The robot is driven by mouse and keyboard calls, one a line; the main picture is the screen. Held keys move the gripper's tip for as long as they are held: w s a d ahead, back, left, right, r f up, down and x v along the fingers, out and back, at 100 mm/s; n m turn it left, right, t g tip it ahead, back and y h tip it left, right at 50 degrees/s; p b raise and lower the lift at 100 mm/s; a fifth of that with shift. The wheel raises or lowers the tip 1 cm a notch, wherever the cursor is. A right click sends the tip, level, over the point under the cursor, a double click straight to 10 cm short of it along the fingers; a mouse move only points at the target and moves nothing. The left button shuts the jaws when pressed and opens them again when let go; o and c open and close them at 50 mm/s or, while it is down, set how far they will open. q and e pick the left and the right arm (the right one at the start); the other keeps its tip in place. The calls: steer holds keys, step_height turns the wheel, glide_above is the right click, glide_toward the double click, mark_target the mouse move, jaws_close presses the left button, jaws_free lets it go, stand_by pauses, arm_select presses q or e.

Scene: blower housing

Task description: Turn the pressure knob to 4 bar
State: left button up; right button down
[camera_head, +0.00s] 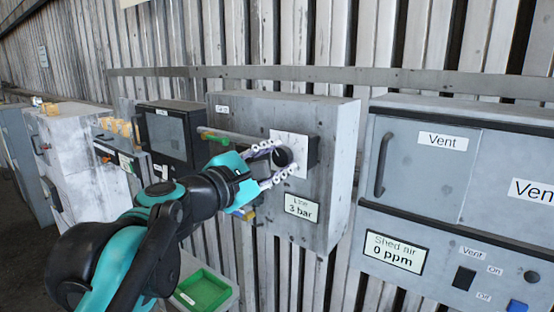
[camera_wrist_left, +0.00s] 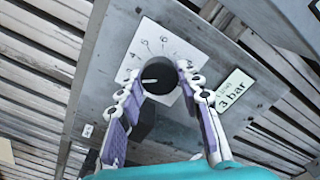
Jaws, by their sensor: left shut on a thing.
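The dark round pressure knob (camera_head: 284,157) sits on a white dial plate (camera_head: 301,142) on the front of a grey wall box. In the left wrist view the knob (camera_wrist_left: 158,72) has a white mark pointing left, and the dial plate (camera_wrist_left: 158,45) carries numbers such as 4 and 6 above it. My left gripper (camera_head: 282,157) is shut on the knob, with a finger on either side in the wrist view (camera_wrist_left: 158,77). The line display (camera_head: 302,208) on the box reads 3 bar, and the wrist view shows the same display (camera_wrist_left: 232,90). My right gripper is not in view.
A grey vent cabinet (camera_head: 440,160) with a handle, buttons and a "0 ppm" display stands to the right. A dark-screened box (camera_head: 170,132) hangs to the left. A green tray (camera_head: 203,290) is below. A gap separates the knob box from the vent cabinet.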

arm_select(q)
steer(key=m, duration=0.3)
steer(key=shift+p, duration=0.4)
steer(key=shift+m+p, duration=0.3)
steer(key=shift+m, duration=1.3)
steer(key=o, duration=1.2)
steer(key=shift+c, duration=0.2)
steer(key=v, duration=1.2)
